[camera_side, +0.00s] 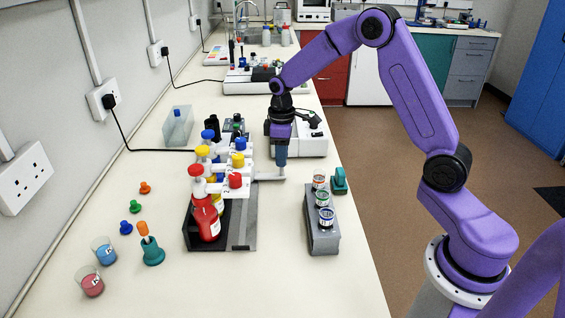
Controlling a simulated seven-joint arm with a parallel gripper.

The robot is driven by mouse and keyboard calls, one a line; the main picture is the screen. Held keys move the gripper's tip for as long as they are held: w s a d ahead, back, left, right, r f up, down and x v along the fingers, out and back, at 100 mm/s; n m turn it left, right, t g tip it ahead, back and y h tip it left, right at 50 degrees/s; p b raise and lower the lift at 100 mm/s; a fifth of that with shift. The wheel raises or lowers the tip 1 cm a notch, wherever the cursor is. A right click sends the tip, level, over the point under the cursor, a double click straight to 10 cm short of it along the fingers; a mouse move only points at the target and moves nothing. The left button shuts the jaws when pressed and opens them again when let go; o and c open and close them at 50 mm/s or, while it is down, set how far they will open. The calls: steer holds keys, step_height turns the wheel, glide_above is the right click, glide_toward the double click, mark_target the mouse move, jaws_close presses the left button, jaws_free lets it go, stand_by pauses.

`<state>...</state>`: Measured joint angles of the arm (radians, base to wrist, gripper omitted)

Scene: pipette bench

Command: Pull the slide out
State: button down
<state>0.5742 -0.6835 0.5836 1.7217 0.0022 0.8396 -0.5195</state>
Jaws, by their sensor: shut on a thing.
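The slide (264,177) shows as a pale, narrow bar at the right side of a dark rack (241,228). My gripper (281,164) points down at the bar's right end and is shut on it. The fingertips and the exact grip are small and partly hidden. The rack carries several bottles with red, yellow and blue caps. A red bottle (207,222) stands at its near end. The bottles hide much of the rack's left and far parts.
A grey block (323,238) with three small jars stands to the right, beside a teal item (340,180). Two beakers, including a blue one (105,251), and a teal stand (152,252) are at near left. A clear box (177,126) is farther back. The near bench is mostly clear.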

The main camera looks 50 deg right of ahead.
steer(key=shift+w+d+r, duration=0.1)
steer(key=shift+w+d, duration=0.05)
steer(key=shift+w, duration=0.1)
steer(key=c, duration=0.8)
jaws_free()
steer(key=shift+c, duration=0.2)
step_height(320, 180, up, 17)
steer(key=shift+r, duration=0.2)
steer(key=shift+s, duration=0.1)
